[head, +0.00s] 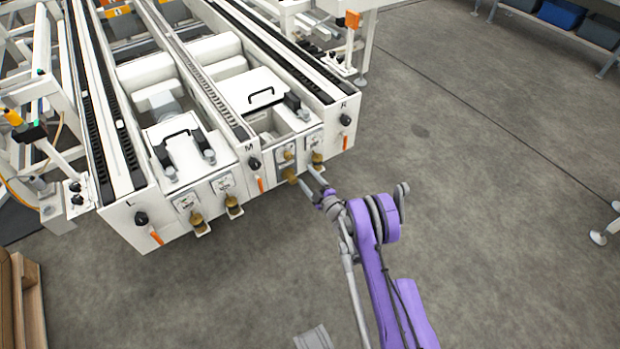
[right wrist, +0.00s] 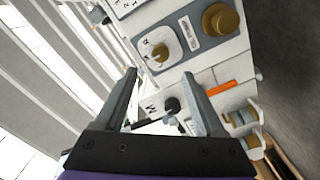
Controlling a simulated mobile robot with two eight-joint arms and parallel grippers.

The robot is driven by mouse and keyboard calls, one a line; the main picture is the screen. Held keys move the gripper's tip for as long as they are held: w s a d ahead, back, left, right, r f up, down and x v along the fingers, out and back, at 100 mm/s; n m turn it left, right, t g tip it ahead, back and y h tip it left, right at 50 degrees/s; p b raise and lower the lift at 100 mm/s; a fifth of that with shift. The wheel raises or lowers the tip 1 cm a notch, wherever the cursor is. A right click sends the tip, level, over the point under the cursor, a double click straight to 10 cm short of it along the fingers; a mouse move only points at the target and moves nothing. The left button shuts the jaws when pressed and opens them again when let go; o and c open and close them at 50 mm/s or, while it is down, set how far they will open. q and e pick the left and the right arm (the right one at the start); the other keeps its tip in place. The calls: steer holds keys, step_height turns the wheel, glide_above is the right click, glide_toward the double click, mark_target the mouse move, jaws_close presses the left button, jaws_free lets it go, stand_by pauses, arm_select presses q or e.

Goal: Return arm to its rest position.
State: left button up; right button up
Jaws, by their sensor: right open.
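My right gripper (head: 312,181) is at the front of the white conveyor machine (head: 138,212), close to the brass knobs under the M–R section. Its purple arm comes up from the bottom of the head view. In the right wrist view the two grey fingers of the right gripper (right wrist: 160,88) stand apart with nothing held between them. Beyond them are a brass dial (right wrist: 160,50) on a label plate and a larger brass knob (right wrist: 220,19). Whether a finger touches a knob is unclear in the head view. My left gripper is not in view.
Brass knobs (head: 197,217) and an orange handle (head: 157,237) stick out from the machine's front left. Frame legs stand at the right edge. A wooden pallet (head: 30,300) is at the lower left. The grey floor (head: 480,210) to the right is clear.

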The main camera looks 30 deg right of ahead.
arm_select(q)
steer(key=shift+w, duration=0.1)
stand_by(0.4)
arm_select(e)
step_height(320, 180, up, 14)
steer(key=w+m+g+h, duration=0.1)
steer(key=m+g+h, duration=0.1)
steer(key=m+h, duration=0.25)
steer(key=s+a+r+m+g+h, duration=0.1)
steer(key=s+a+r+m+g, duration=0.25)
steer(key=s+r, duration=0.35)
steer(key=s+a+f+m+g+y, duration=0.15)
steer(key=s+a+g, duration=0.4)
steer(key=s, duration=1.25)
steer(key=s+a+m+g+y, duration=0.25)
steer(key=s+a, duration=0.55)
steer(key=s, duration=0.9)
arm_select(q)
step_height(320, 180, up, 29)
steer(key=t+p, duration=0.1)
steer(key=p, duration=2.5)
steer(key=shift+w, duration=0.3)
arm_select(e)
step_height(320, 180, up, 29)
steer(key=w, duration=0.1)
steer(key=shift+t, duration=0.45)
